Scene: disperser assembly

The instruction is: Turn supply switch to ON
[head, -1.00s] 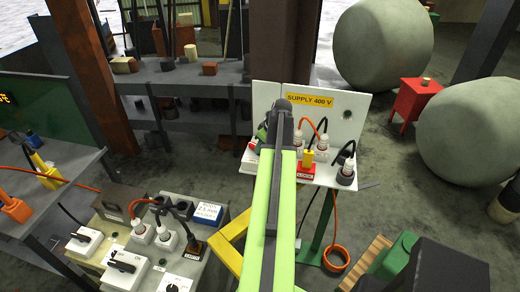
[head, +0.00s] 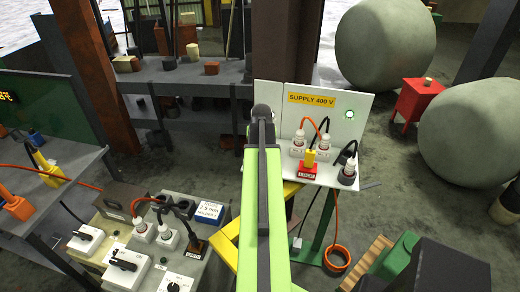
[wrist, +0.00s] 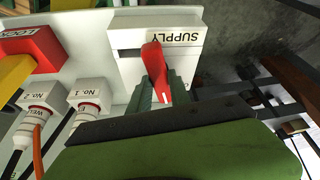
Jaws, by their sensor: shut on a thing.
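The supply switch is a white box labelled SUPPLY (wrist: 185,42), upside down at the top middle of the wrist view. Its red lever (wrist: 156,66) points down in that picture, toward my gripper (wrist: 165,100). My gripper is shut on the red lever; its dark green fingers show around the lever's lower end, partly hidden. In the head view my arm covers the switch and the gripper. The white panel with the yellow SUPPLY 400 V sign (head: 311,98) stands behind the arm.
A red LOCK block (head: 308,172) with a yellow plug, white plugs (head: 298,142) and cables sit close right of my arm. The wrist view shows the LOCK block (wrist: 28,50) beside the switch. A bench with switches and sockets (head: 150,235) stands at lower left.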

